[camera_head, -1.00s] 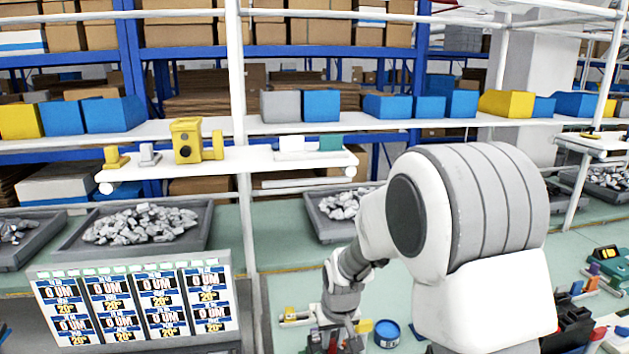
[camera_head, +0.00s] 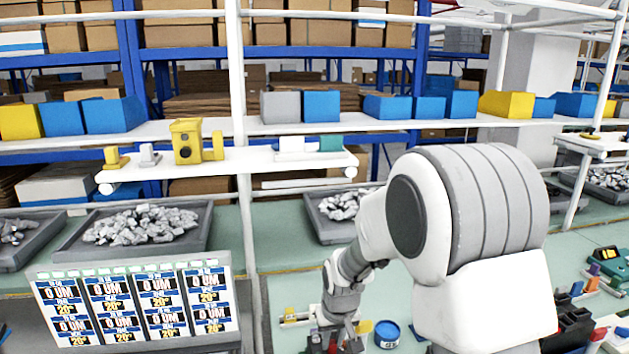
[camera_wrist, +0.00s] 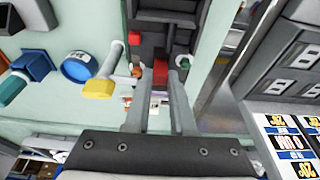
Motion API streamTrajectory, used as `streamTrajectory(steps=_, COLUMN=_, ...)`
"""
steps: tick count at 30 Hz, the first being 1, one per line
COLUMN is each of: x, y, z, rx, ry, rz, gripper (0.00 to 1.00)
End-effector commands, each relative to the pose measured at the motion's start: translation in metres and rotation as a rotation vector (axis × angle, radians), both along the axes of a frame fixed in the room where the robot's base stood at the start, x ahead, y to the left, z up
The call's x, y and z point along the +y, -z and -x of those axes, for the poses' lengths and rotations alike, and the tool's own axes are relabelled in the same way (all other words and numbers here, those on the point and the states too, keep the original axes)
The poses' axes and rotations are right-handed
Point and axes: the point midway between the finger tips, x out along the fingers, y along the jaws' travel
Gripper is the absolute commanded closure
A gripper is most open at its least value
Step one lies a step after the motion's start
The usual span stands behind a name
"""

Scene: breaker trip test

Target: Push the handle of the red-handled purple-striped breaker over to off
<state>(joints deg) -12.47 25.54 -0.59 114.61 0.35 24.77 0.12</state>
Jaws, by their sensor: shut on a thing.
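In the wrist view my gripper (camera_wrist: 159,98) has its two grey fingers close around a red handle (camera_wrist: 160,72). The handle stands on a dark grey breaker body (camera_wrist: 163,45) just past the fingertips. The purple stripe cannot be made out, so I cannot confirm from it which breaker this is. In the head view my gripper is at the bottom edge, mostly hidden by the wrist, and the breaker there is too small and covered to tell apart.
A blue round tin (camera_head: 387,334) stands right of my wrist, next to a yellow block (camera_head: 364,326). In the wrist view a white rod with a yellow end (camera_wrist: 98,88) lies left of the fingers. A panel of printed labels (camera_head: 135,303) stands at the left.

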Motion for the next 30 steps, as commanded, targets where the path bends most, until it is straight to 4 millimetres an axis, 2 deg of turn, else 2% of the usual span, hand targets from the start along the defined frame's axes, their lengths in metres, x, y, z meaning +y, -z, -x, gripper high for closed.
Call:
streamTrajectory(steps=14, x=0.000, y=0.000, z=0.001, rx=0.001, ry=0.000, rz=0.000, gripper=1.00)
streamTrajectory(steps=30, x=-0.002, y=0.002, z=0.010, rx=0.005, ry=0.000, rz=0.001, gripper=1.00)
